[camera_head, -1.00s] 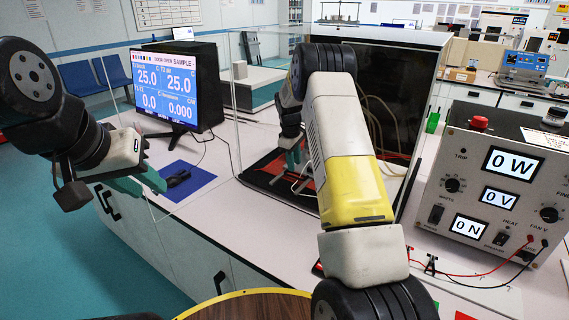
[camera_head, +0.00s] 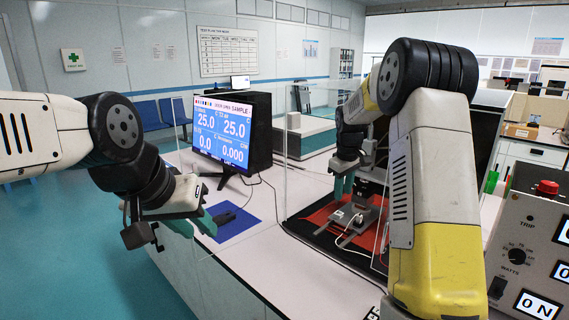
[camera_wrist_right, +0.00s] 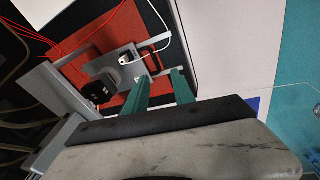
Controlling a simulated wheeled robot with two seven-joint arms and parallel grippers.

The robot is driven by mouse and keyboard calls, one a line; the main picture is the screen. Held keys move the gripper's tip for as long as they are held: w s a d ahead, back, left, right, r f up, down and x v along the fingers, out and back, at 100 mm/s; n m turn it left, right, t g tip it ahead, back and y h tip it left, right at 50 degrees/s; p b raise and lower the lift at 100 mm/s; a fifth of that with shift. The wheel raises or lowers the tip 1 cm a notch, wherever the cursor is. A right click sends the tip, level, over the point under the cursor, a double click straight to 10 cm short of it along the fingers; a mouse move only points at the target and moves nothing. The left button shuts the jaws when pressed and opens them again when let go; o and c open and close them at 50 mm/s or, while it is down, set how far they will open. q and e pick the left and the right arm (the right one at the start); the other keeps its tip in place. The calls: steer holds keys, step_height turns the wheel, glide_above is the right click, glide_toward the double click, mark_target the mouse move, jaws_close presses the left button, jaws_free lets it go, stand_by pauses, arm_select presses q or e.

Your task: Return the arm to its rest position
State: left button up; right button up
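My right gripper (camera_wrist_right: 160,88) shows two teal fingers with a gap between them and nothing held in the right wrist view.
A monitor (camera_head: 222,132) stands left of the clear enclosure (camera_head: 284,150). A blue mat (camera_head: 234,222) with a dark mouse lies before it. A control box (camera_head: 530,250) with displays stands at the right. The floor (camera_head: 95,235) at the left is clear.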

steer(key=s+a+r+m+t, duration=0.1)
steer(key=s+a+r+m, duration=0.1)
steer(key=s+r, duration=0.6)
steer(key=s+a+r+m+t+y, duration=0.1)
steer(key=s+a+m, duration=0.1)
steer(key=s, duration=1.1)
steer(key=s+a+r+m+t+y, duration=0.1)
steer(key=s+a+r+m, duration=0.1)
steer(key=s, duration=1.2)
steer(key=shift+s+a+r+t+y, duration=0.2)
steer(key=shift+s+a+t+y, duration=0.05)
steer(key=shift+t+y, duration=0.05)
